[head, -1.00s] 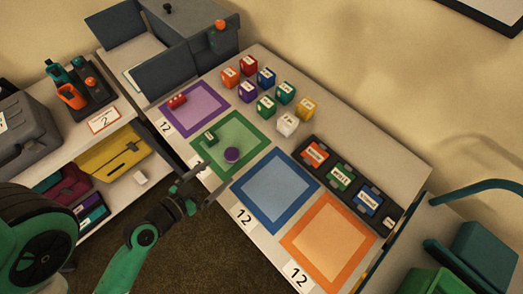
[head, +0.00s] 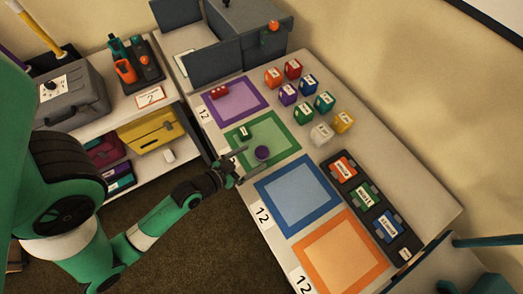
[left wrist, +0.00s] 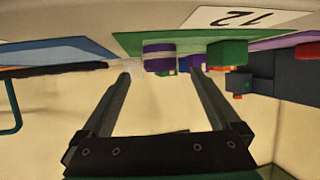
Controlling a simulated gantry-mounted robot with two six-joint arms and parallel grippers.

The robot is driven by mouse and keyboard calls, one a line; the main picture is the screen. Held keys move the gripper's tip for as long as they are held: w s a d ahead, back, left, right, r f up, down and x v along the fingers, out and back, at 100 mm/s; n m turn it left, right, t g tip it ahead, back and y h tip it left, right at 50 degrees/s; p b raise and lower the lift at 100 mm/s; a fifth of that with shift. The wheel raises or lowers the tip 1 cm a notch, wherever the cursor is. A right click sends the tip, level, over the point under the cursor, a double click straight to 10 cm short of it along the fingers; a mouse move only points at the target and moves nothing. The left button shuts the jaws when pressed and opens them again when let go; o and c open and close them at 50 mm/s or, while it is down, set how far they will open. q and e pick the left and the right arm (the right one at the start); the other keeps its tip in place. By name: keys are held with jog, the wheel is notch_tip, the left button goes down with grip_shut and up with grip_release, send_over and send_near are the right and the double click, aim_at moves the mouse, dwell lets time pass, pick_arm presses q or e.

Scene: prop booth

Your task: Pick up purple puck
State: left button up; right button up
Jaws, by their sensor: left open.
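The purple puck (head: 262,152) lies on the green-bordered mat (head: 290,148), near its front corner. A small dark green block (head: 244,132) lies on the same mat. My left gripper (head: 254,162) is open and empty at the mat's near edge, its fingertips close to the puck. In the left wrist view, the puck (left wrist: 159,58) shows beyond the two open fingers (left wrist: 160,75), with the green block (left wrist: 228,54) to its right. I cannot tell whether a finger touches the puck. My right gripper is not in view.
A purple mat (head: 262,100) with a red block (head: 220,91), a blue mat (head: 331,209) and an orange mat (head: 379,262) line the table. Several coloured number blocks (head: 309,84) stand behind. A dark tray (head: 350,176) holds labelled blocks. A shelf (head: 180,110) stands left.

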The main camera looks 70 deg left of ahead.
aim_at(257, 155)
pick_arm(q)
jog(key=x, duration=0.4)
jog(key=shift+w+a+b, duration=0.1)
jog(key=shift+b, duration=0.3)
jog(key=c, duration=1.5)
